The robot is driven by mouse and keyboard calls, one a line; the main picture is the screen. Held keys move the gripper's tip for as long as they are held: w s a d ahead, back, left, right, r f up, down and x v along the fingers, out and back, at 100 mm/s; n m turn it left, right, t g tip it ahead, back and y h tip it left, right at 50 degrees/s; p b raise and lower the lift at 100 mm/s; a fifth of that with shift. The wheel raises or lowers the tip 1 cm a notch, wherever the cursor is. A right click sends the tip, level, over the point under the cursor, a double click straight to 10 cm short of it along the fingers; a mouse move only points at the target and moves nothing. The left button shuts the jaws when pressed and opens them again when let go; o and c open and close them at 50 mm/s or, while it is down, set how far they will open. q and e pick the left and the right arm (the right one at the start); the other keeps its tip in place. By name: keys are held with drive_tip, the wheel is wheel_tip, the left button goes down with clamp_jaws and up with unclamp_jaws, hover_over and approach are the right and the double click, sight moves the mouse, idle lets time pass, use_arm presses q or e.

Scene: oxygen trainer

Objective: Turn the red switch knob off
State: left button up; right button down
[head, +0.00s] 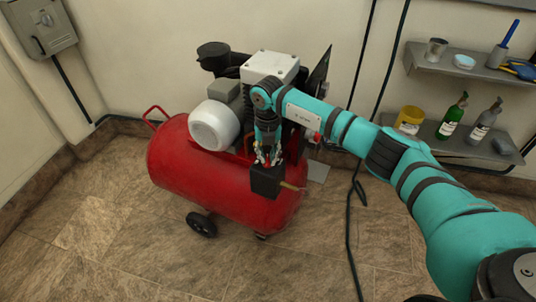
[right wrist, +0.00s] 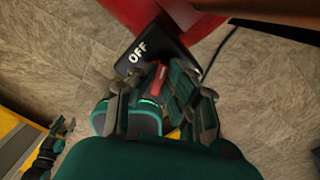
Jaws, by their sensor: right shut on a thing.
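The red switch knob (right wrist: 157,80) shows between the fingers of my right gripper (right wrist: 160,90) in the right wrist view. It sits on a black switch box (right wrist: 150,45) with a white OFF label beside it. In the head view the box (head: 264,184) is at the front of the red compressor, and my right gripper (head: 268,156) points down on its top. The right gripper is shut on the knob, and its fingers hide much of it. My left gripper (right wrist: 61,125) shows small at the lower left of the wrist view, empty, its fingers apart.
The red compressor tank (head: 215,178) stands on wheels on the tiled floor, with a motor (head: 214,125) on top. A black cable (head: 351,235) lies to the right. Shelves (head: 465,145) with bottles are on the right wall.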

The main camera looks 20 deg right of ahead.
drive_tip(key=shift+n, duration=1)
drive_tip(key=n, duration=0.3)
drive_tip(key=shift+a+n, duration=0.1)
drive_tip(key=shift+n, duration=0.2)
drive_tip(key=n+b, duration=0.1)
drive_tip(key=n, duration=0.2)
drive_tip(key=shift+n, duration=1.2)
use_arm(q)
drive_tip(key=shift+w+r, duration=0.25)
drive_tip(key=shift+r, duration=1.15)
drive_tip(key=shift+w+r, duration=0.2)
drive_tip(key=shift+r, duration=1.2)
use_arm(e)
drive_tip(key=shift+a+n, duration=0.1)
drive_tip(key=shift+n, duration=0.7)
drive_tip(key=c, duration=1.4)
unclamp_jaws()
drive_tip(key=shift+o, duration=0.2)
drive_tip(key=shift+r, duration=0.15)
